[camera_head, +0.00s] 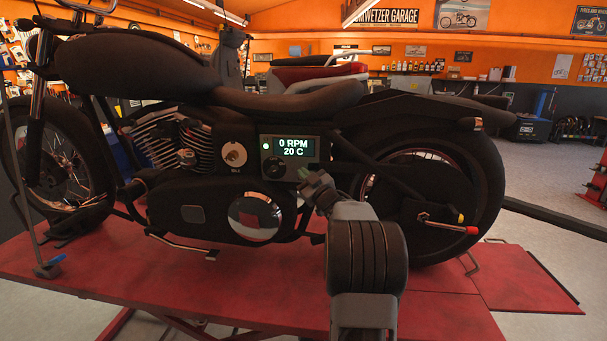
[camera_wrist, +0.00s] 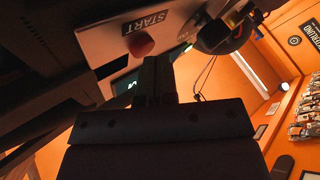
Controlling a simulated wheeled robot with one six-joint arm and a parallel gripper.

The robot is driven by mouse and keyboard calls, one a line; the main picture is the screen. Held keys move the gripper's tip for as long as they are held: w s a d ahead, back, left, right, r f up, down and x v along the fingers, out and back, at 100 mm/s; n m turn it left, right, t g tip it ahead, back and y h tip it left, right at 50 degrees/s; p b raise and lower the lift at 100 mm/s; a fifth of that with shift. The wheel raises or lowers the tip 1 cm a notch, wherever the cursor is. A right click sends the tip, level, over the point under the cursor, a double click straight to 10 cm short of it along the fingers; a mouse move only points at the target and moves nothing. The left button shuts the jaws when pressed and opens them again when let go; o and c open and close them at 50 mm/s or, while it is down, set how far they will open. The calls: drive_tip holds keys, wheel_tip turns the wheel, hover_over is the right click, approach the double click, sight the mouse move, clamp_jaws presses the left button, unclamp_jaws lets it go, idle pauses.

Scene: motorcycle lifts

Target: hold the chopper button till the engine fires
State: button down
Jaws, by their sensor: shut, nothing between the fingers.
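The black chopper (camera_head: 270,100) stands on a red lift. A grey control panel (camera_head: 284,141) on its side has a lit display (camera_head: 294,147) reading "0 RPM" and "20 C", a green lamp and a black knob (camera_head: 274,168). In the wrist view a red button (camera_wrist: 141,43) sits beside the START label (camera_wrist: 146,22). My gripper (camera_head: 310,174) is at the panel's lower right in the head view, hiding the button there. In the wrist view my gripper's fingers (camera_wrist: 157,66) are shut and empty, with their tips close to the button; I cannot tell whether they touch it.
The red lift platform (camera_head: 130,295) lies under the motorcycle. The pale floor (camera_head: 555,200) at right is mostly clear.

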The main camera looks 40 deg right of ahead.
drive_tip(key=shift+w+d, duration=0.1)
drive_tip(key=shift+w, duration=0.05)
idle(0.6)
drive_tip(key=shift+s+a+b, duration=0.6)
drive_tip(key=shift+s+b, duration=0.05)
drive_tip(key=shift+b, duration=0.05)
drive_tip(key=shift+s+a+b, duration=1.45)
drive_tip(key=shift+s+a, duration=0.3)
drive_tip(key=shift+s, duration=0.05)
